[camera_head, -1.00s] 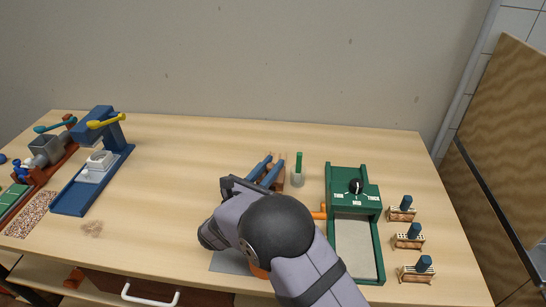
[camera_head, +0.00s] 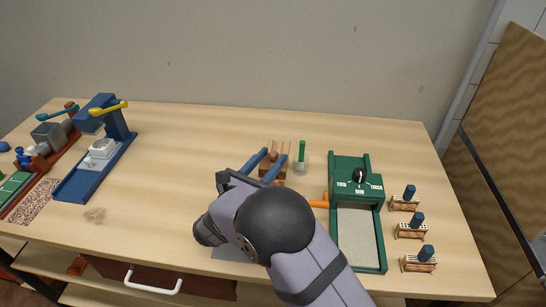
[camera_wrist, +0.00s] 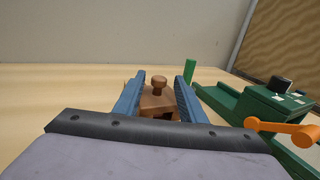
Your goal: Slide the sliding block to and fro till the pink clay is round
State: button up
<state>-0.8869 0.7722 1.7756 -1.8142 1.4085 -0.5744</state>
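A brown wooden block with a round knob on top (camera_wrist: 158,100) is ahead of my gripper in the wrist view, seen between the fingers; it looks like the sliding block. In the head view a grooved wooden piece (camera_head: 281,147) shows just beyond the fingertips, partly hidden by them. My gripper (camera_head: 268,158) has two long blue fingers, set apart, with nothing seen clamped between them; they also show in the wrist view (camera_wrist: 158,80). I cannot tell whether they touch the block. The pink clay is not seen in either view.
A green machine (camera_head: 358,175) with a black dial and orange handle (camera_head: 318,204) stands close on the right. A clear cup with a green stick (camera_head: 301,160) is beside the wooden piece.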

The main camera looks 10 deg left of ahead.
jog(key=shift+b+v, duration=0.5)
jog(key=shift+v, duration=2.2)
jog(key=shift+o, duration=0.2)
